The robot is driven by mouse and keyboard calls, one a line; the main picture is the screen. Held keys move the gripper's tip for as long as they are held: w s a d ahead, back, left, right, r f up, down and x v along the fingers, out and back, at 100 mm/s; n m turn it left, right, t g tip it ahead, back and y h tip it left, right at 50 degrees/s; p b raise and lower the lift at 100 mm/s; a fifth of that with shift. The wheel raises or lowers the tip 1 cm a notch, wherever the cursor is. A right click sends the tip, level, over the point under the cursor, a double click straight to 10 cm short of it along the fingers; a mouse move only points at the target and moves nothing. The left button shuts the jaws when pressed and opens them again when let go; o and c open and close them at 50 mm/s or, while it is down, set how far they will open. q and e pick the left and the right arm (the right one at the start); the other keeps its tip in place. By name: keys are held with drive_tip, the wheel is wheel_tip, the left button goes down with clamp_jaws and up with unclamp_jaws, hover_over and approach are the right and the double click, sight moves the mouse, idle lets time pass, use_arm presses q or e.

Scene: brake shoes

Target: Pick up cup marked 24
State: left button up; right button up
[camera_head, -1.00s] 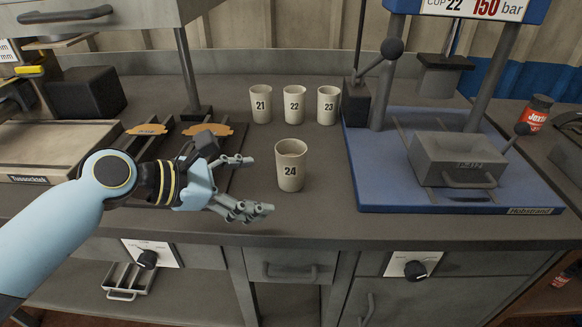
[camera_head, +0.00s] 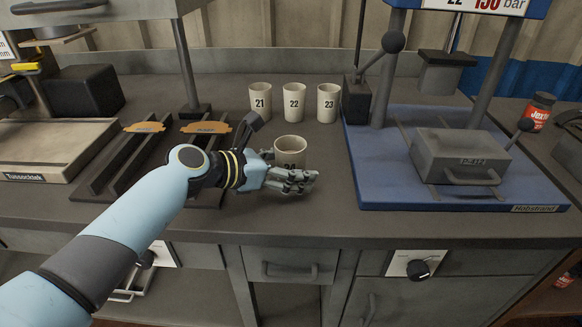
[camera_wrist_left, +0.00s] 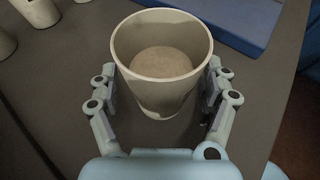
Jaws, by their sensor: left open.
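The cup marked 24 (camera_head: 290,148) is a cream cup standing upright on the grey bench, with its number partly hidden behind my fingers in the head view. In the left wrist view the cup (camera_wrist_left: 162,58) shows from above, with pale brown contents or a pale brown bottom inside. My left gripper (camera_head: 292,175) is open around it, one finger on each side. In the left wrist view the fingers of my left gripper (camera_wrist_left: 161,104) flank the cup close by; whether they touch it I cannot tell. My right gripper is not in view.
Cups 21 (camera_head: 260,101), 22 (camera_head: 294,102) and 23 (camera_head: 328,103) stand in a row behind. A blue press base (camera_head: 380,185) with a grey box (camera_head: 460,157) is to the right. Dark rails with orange-brown pieces (camera_head: 206,127) lie left. The bench in front is clear.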

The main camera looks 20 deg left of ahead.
use_arm(q)
drive_tip(key=c, duration=1.4)
drive_tip(key=shift+r, duration=0.15)
